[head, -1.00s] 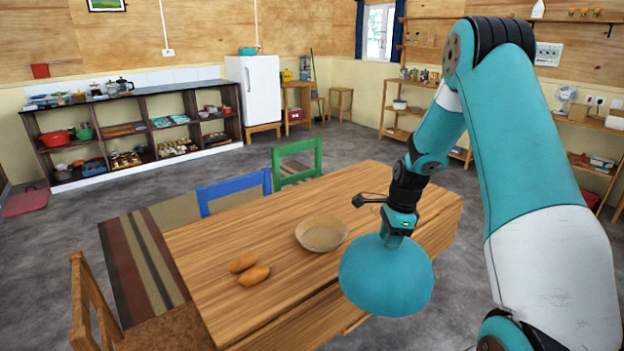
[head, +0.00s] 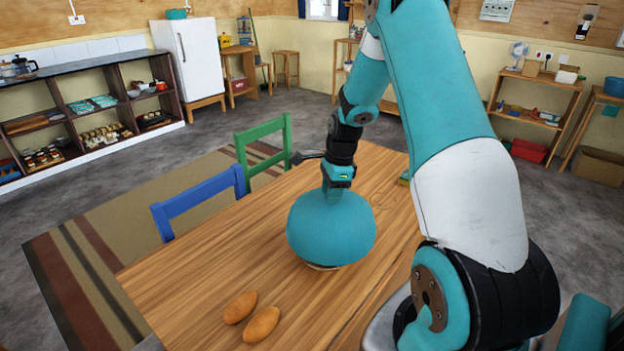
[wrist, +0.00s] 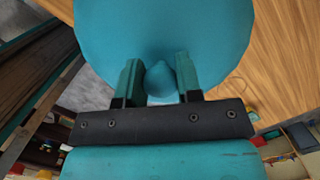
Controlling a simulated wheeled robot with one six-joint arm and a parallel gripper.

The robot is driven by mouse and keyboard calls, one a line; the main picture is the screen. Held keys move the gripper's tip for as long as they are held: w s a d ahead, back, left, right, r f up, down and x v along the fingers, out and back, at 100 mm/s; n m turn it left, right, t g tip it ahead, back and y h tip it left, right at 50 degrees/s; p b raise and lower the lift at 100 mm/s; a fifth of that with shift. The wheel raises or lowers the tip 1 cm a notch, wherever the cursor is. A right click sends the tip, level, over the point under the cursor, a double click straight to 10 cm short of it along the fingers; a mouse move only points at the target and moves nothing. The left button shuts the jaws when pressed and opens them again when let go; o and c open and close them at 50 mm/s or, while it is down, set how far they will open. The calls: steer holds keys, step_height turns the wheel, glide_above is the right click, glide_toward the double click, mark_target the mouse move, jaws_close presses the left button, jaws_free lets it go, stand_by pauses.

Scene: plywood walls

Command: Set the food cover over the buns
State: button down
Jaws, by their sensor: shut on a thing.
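The food cover (head: 331,229) is a teal dome with a knob on top. My gripper (head: 338,186) is shut on that knob. In the wrist view, the knob sits between both fingers (wrist: 159,72) and the dome (wrist: 165,30) fills the upper part. Two oval orange-brown buns (head: 240,307) (head: 262,325) lie side by side on the wooden table (head: 190,275), left of and nearer than the cover. A thin tan rim of the shallow basket (head: 322,267) shows below the dome. The rest of the basket is hidden, and I cannot tell whether the dome touches it.
A blue chair (head: 197,202) and a green chair (head: 263,148) stand at the table's far side. The tabletop left of the cover is clear around the buns. Shelves (head: 90,110) and a white fridge (head: 190,62) stand along the back wall.

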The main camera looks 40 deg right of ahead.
steer(key=shift+w+f, duration=0.15)
steer(key=shift+w, duration=0.25)
steer(key=shift+f+b, duration=1.75)
steer(key=shift+b, duration=0.05)
steer(key=shift+a, duration=0.15)
steer(key=shift+f, duration=0.35)
steer(key=shift+f+b, duration=0.35)
steer(key=shift+f, duration=0.6)
steer(key=shift+f, duration=0.55)
steer(key=shift+f+b, duration=0.2)
steer(key=shift+b, duration=0.1)
